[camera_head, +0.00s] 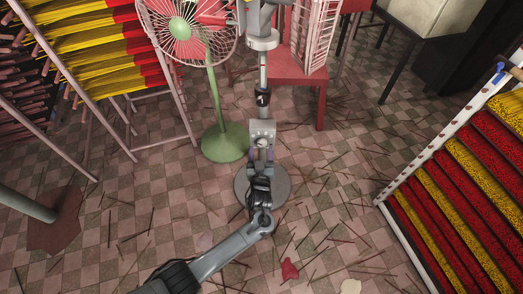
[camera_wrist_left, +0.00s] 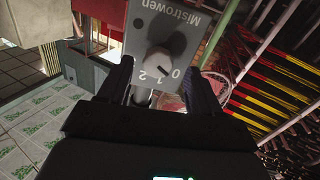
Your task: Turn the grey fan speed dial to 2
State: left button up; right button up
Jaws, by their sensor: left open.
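The grey control box (camera_head: 262,130) sits on the grey fan's pole. In the left wrist view the box (camera_wrist_left: 195,22) bears the word Mistrowen and shows upside down. Its round grey dial (camera_wrist_left: 160,62) has 0, 1 and 2 marked around it. A pale pointer mark lies on the dial's number side; I cannot tell exactly which number it points to. My left gripper (camera_head: 263,160) is just below the box in the head view. In the wrist view its dark fingers (camera_wrist_left: 161,84) are open, one to each side of the dial, with nothing held.
Incense racks stand at the left (camera_head: 95,45) and right (camera_head: 455,170). Sticks litter the checked floor.

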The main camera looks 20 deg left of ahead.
pick_arm(q)
jog(key=shift+b+x, duration=0.35)
jog(key=shift+x, duration=0.6)
jog(key=shift+w, duration=0.2)
jog(key=c, duration=1)
jog(key=shift+c, duration=0.2)
